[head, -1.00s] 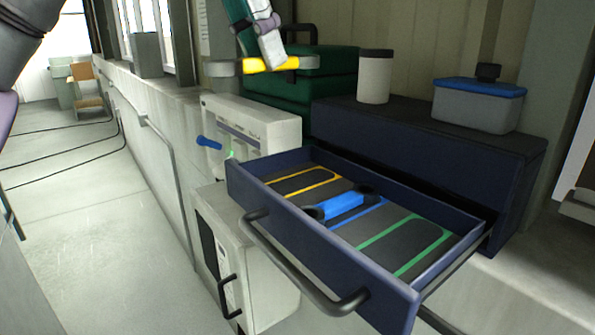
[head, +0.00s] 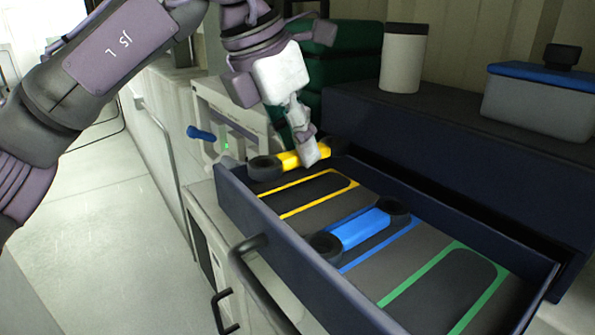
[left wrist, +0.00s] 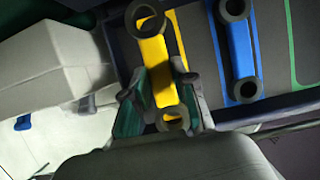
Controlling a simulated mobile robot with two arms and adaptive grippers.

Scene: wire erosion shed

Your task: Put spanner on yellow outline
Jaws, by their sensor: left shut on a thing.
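The yellow spanner (head: 290,160) has dark ring ends and is gripped by its middle in my left gripper (head: 308,150). In the left wrist view the spanner (left wrist: 155,68) lies between the two fingers (left wrist: 158,92), with both ring ends showing. It is over the left end of the open drawer, just beyond the yellow outline (head: 345,190) in the head view. The outline's inside looks empty. I cannot tell whether the spanner touches the drawer floor. My right gripper is not in view.
The dark blue drawer (head: 283,246) is pulled out. A blue spanner (head: 360,229) lies by the blue outline (head: 383,247); the green outline (head: 425,273) is empty. A white canister (head: 403,62) and a blue-lidded box (head: 535,105) stand on the cabinet.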

